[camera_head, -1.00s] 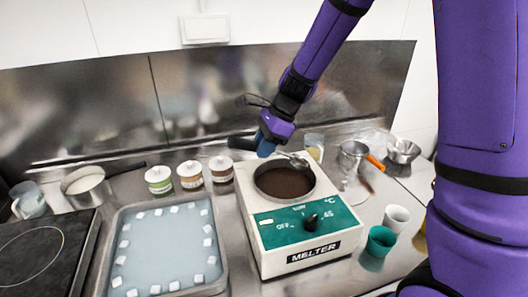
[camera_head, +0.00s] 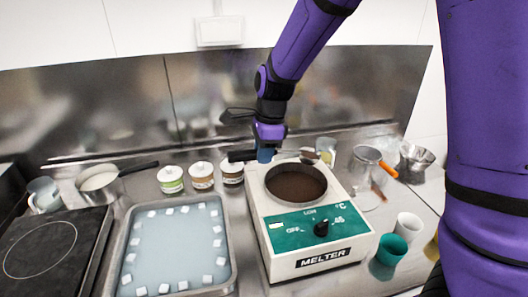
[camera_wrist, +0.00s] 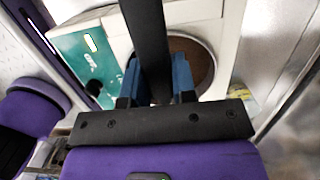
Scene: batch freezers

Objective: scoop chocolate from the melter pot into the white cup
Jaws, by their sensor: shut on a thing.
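The melter (camera_head: 318,250) is a white box with a green panel, and its round pot (camera_head: 296,183) holds dark brown chocolate. The chocolate also shows in the wrist view (camera_wrist: 190,62). My gripper (camera_head: 265,153) is behind and left of the pot in the head view. It is shut on a black handle (camera_wrist: 146,35), which runs between its blue fingers in the wrist view (camera_wrist: 157,82). A metal scoop end (camera_head: 308,155) shows near the pot's back rim; its contents cannot be made out. The white cup (camera_head: 408,226) stands upright right of the melter.
A green cup (camera_head: 391,248) stands beside the white cup. A pan with an orange handle (camera_head: 366,160) and a metal jug (camera_head: 414,162) are at the back right.

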